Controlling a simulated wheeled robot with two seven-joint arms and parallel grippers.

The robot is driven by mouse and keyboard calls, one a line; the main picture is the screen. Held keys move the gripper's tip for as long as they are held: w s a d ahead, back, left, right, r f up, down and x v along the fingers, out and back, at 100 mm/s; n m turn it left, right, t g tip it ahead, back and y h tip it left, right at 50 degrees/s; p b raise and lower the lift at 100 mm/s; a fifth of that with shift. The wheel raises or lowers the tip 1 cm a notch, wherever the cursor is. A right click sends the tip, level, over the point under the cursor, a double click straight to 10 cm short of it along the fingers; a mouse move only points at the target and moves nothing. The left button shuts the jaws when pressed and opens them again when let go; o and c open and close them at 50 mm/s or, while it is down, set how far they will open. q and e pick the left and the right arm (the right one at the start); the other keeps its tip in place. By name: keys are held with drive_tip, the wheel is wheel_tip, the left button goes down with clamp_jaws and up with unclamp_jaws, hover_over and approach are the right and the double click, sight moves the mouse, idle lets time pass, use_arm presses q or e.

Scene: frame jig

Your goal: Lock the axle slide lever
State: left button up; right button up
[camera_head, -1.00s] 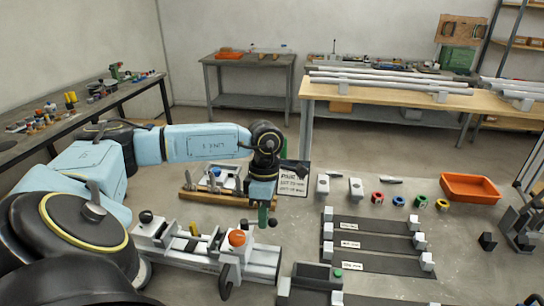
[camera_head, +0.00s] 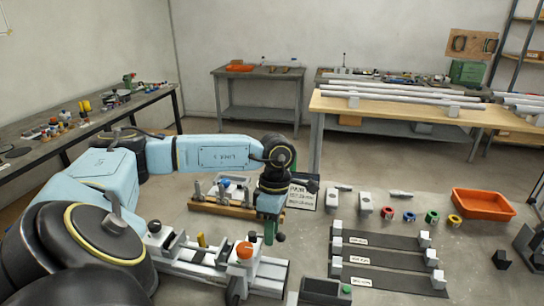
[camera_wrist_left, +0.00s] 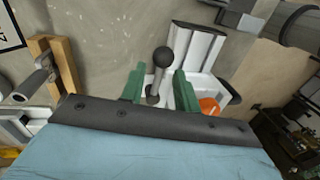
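The grey axle jig (camera_head: 205,268) stands at the lower middle of the head view, with an orange knob (camera_head: 244,250) on top. A lever with a dark ball knob (camera_wrist_left: 162,57) shows in the left wrist view, between the two green fingertips of my left gripper (camera_wrist_left: 159,88). The fingers stand apart with a visible gap around the lever shaft, so the gripper looks open. In the head view the same left gripper (camera_head: 270,232) points down over the right part of the jig, with a dark knob (camera_head: 280,237) just beside its fingers. My right gripper is not in view.
A wooden rack (camera_head: 225,207) with upright grey pieces stands just behind the jig. A sign (camera_head: 303,194), grey blocks, coloured rings and an orange bin (camera_head: 483,204) lie to the right. Dark strips with white blocks (camera_head: 380,262) fill the right front.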

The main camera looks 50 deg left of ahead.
use_arm(q)
wheel_tip(320, 180, up, 13)
drive_tip(key=w+a, duration=0.1)
drive_tip(key=w, duration=0.1)
drive_tip(key=shift+a+p, duration=0.3)
drive_tip(key=shift+p, duration=0.15)
idle(0.5)
